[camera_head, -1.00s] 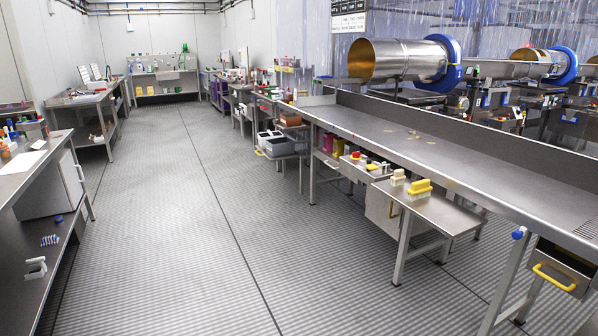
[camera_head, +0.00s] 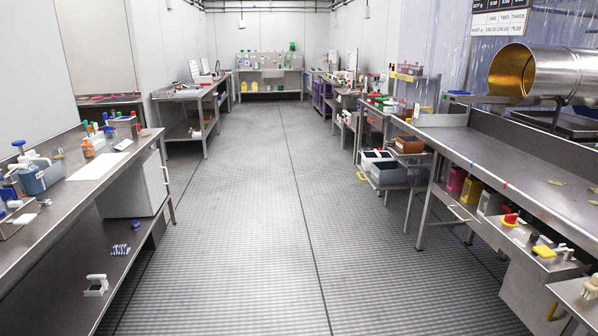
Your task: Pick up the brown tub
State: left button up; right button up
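A brown tub (camera_head: 408,145) is right of the middle in the head view. It sits on a small low shelf at the near end of the row of right-hand benches, beside the long steel table. It is small in the view, and its contents are hard to make out. Neither of my grippers is in view.
White and grey tubs (camera_head: 388,174) stand low, just left of the brown tub. A long steel table (camera_head: 510,160) runs along the right, with small shelves below it. A steel bench (camera_head: 72,200) stands on the left. The floor aisle (camera_head: 265,220) between them is clear.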

aim_at(406, 144)
jog(key=i+z, duration=0.15)
jog(key=i, duration=0.3)
jog(key=i+z, duration=0.2)
jog(key=i, duration=0.3)
jog(key=i+j+z, duration=0.15)
jog(key=i, duration=0.3)
jog(key=i+j+z, duration=0.15)
jog(key=i, duration=0.3)
jog(key=i+l, duration=0.15)
jog(key=i, duration=0.3)
jog(key=i+l, duration=0.15)
jog(key=i, duration=0.3)
jog(key=i+l+u, duration=0.1)
jog(key=i, duration=0.3)
jog(key=i+l, duration=0.05)
jog(key=l, duration=0.05)
